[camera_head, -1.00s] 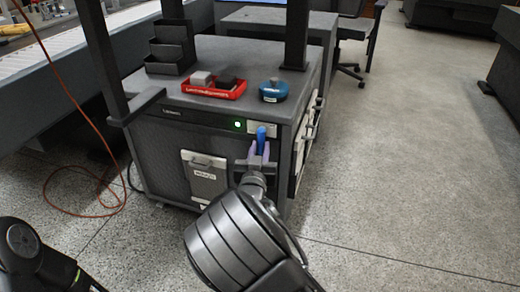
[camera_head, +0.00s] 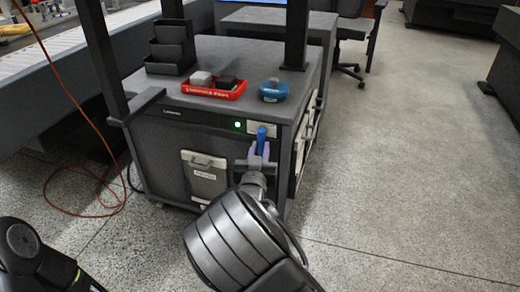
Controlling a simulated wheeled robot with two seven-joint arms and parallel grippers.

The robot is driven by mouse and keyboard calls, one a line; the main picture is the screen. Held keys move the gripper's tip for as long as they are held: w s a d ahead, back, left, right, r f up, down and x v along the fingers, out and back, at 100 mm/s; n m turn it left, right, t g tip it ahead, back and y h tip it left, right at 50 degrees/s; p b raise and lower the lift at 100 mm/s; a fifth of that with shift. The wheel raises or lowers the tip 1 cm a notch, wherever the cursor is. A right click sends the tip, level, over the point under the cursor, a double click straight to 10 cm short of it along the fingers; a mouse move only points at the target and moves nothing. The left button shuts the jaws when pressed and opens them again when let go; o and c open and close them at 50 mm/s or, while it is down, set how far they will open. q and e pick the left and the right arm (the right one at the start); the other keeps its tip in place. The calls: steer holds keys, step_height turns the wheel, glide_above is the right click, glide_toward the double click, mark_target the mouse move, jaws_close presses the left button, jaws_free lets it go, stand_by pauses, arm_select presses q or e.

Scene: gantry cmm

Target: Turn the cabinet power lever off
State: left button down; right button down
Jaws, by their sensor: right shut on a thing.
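The dark grey cabinet (camera_head: 160,150) stands ahead of me. The blue power lever (camera_head: 261,136) is near the top right of its front face, pointing up on a light plate. A green light (camera_head: 237,125) glows just left of it. My right gripper (camera_head: 260,148) is at the lever from below, its purple-tipped fingers shut on it. The fingers and wrist hide the lever's lower part. Of my left arm, only a dark link shows at the lower left; the left gripper is out of view.
On the cabinet top are a red tray (camera_head: 214,89) with small blocks, a blue round dish (camera_head: 273,91) and a black stepped organiser (camera_head: 172,48). An orange cable (camera_head: 78,168) lies on the floor at left. The floor at right is clear.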

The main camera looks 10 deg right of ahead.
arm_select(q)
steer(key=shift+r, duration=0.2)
